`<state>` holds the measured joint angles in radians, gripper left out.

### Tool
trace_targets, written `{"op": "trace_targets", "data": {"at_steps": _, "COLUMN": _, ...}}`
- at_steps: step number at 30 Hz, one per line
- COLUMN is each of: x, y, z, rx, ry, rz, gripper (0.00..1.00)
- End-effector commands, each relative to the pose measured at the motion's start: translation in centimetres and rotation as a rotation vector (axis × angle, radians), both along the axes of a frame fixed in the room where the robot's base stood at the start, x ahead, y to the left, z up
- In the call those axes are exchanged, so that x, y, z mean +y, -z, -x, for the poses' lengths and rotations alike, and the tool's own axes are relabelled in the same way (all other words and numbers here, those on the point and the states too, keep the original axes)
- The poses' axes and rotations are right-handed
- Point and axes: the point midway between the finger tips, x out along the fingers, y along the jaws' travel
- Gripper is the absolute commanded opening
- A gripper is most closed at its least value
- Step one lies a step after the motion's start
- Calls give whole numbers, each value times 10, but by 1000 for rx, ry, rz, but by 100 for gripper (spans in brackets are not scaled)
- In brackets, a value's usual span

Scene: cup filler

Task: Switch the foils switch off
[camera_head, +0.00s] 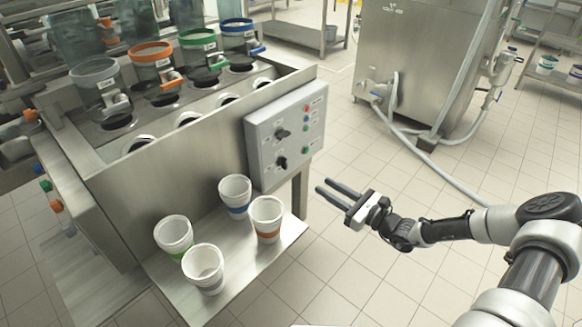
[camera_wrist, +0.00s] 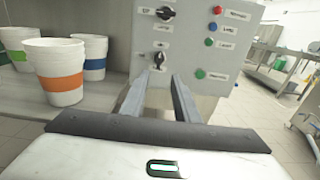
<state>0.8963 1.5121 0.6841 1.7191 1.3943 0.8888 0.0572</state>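A grey control box (camera_head: 286,131) on the side of the steel machine carries two black rotary switches, an upper one (camera_head: 282,134) and a lower one (camera_head: 281,162). The wrist view also shows the upper switch (camera_wrist: 166,13) and the lower switch (camera_wrist: 159,58). Their labels are too small to read, so I cannot tell which is the foils switch. My gripper (camera_head: 323,185) is open and empty, in front of the box and to its lower right. In the wrist view, the lower switch appears between and just beyond my fingertips (camera_wrist: 160,76).
Several stacked cups (camera_head: 235,194) stand on the shelf (camera_head: 288,236) below the box. Red (camera_wrist: 217,10), blue and green buttons sit right of the switches. A steel cabinet (camera_head: 414,65) with hoses stands behind at right. Tiled floor around my gripper is clear.

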Motion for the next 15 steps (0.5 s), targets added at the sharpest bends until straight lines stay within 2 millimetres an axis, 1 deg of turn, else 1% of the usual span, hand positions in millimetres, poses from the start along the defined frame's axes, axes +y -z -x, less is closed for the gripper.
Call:
{"op": "trace_targets", "data": {"at_steps": 1, "x": 9, "y": 2, "z": -6, "rx": -1, "ry": -3, "rz": -1, "gripper": 28}}
{"op": "trace_targets", "data": {"at_steps": 15, "x": 90, "y": 3, "z": -68, "rx": 0, "ry": -5, "rz": 3, "gripper": 28}}
